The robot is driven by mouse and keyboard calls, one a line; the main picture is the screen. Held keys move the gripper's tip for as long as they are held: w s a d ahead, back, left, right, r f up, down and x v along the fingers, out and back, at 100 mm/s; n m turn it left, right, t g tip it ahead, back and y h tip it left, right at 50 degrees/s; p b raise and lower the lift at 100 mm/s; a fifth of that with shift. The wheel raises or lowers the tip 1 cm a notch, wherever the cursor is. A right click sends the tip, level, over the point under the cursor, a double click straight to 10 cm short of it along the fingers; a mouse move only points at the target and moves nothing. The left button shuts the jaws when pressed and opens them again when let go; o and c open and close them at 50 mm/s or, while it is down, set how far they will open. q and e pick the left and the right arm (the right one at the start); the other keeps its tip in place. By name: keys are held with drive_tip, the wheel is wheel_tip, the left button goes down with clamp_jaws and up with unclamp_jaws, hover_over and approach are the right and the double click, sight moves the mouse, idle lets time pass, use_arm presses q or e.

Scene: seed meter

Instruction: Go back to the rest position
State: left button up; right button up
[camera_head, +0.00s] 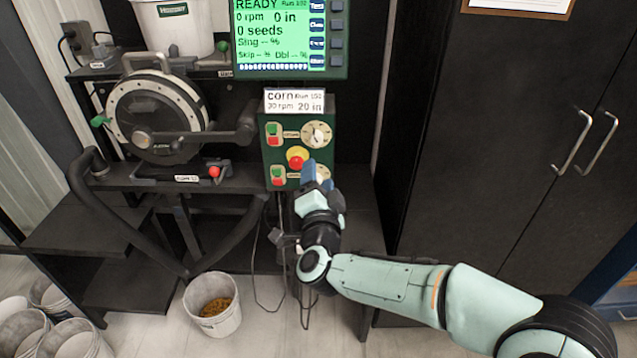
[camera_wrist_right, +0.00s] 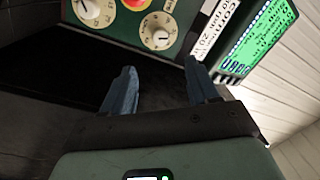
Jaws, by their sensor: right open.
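My right gripper (camera_head: 313,176) is in front of the lower right part of the green control box (camera_head: 268,150). In the right wrist view its two blue fingers (camera_wrist_right: 158,92) stand apart with nothing between them. A dial (camera_wrist_right: 158,31) of the box lies just beyond the fingertips there; I cannot tell whether they touch it. In the head view the gripper partly covers the lower dial (camera_head: 323,173). The upper dial (camera_head: 316,134) and the yellow-ringed red button (camera_head: 297,157) are in plain sight. My left gripper is not in view.
A seed meter disc (camera_head: 150,115) stands on the dark stand to the left. A green display (camera_head: 280,30) reads READY, 0 rpm, 0 seeds. A bucket with seeds (camera_head: 212,305) stands on the floor. Cables hang below the box. Dark cabinet doors (camera_head: 480,130) stand at the right.

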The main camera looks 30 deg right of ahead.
drive_tip(key=shift+s+a, duration=0.25)
drive_tip(key=shift+s, duration=0.15)
drive_tip(key=shift+w+f, duration=0.1)
